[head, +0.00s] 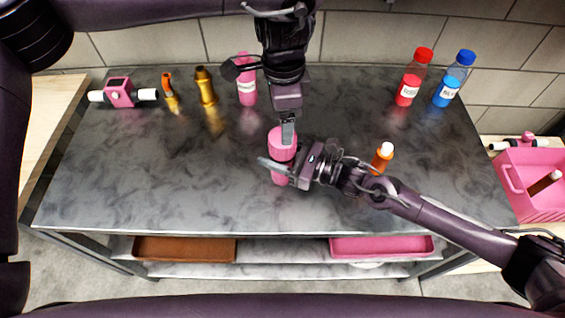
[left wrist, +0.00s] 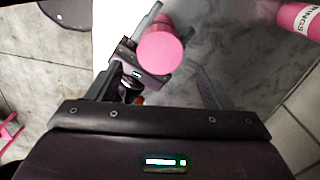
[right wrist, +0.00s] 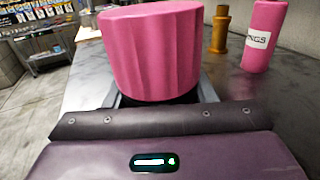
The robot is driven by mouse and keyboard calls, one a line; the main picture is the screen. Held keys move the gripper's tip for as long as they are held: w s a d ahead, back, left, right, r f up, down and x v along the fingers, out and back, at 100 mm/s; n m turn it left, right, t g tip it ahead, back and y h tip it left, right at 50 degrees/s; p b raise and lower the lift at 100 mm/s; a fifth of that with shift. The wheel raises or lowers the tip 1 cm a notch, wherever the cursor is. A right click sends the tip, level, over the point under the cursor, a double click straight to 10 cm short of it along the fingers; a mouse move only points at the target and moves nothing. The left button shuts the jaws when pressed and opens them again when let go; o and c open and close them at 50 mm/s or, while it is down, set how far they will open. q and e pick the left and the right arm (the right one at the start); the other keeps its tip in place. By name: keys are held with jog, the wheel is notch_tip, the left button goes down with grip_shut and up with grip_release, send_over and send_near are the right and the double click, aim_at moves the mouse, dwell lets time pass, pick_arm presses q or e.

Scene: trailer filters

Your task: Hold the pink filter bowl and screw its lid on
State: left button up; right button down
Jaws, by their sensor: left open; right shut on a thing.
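The pink filter bowl (head: 279,178) stands upright near the middle of the dark table. Its ribbed pink lid (head: 281,148) sits on top; I cannot tell whether it is threaded. My right gripper (head: 278,170) is shut on the bowl from the right, below the lid. In the right wrist view the lid (right wrist: 150,52) hides most of the bowl. My left gripper (head: 287,136) points down from above, open, at the lid. In the left wrist view the lid's round top (left wrist: 161,53) lies beyond and between its spread fingers (left wrist: 158,82).
A pink labelled bottle (head: 246,82) and brass fittings (head: 205,86) stand behind. An orange bottle (head: 382,157) stands near my right arm. Red (head: 410,88) and blue (head: 447,90) bottles are at the back right. A pink bin (head: 538,198) stands at the far right. The table's front left is clear.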

aim_at(283, 162)
pick_arm(q)
jog(key=n, duration=0.7)
jog(key=shift+f, duration=4)
jog(key=c, duration=1)
jog(key=m, duration=0.5)
jog(key=shift+m, duration=0.4)
jog(key=m, duration=1.6)
jog(key=shift+m, duration=0.3)
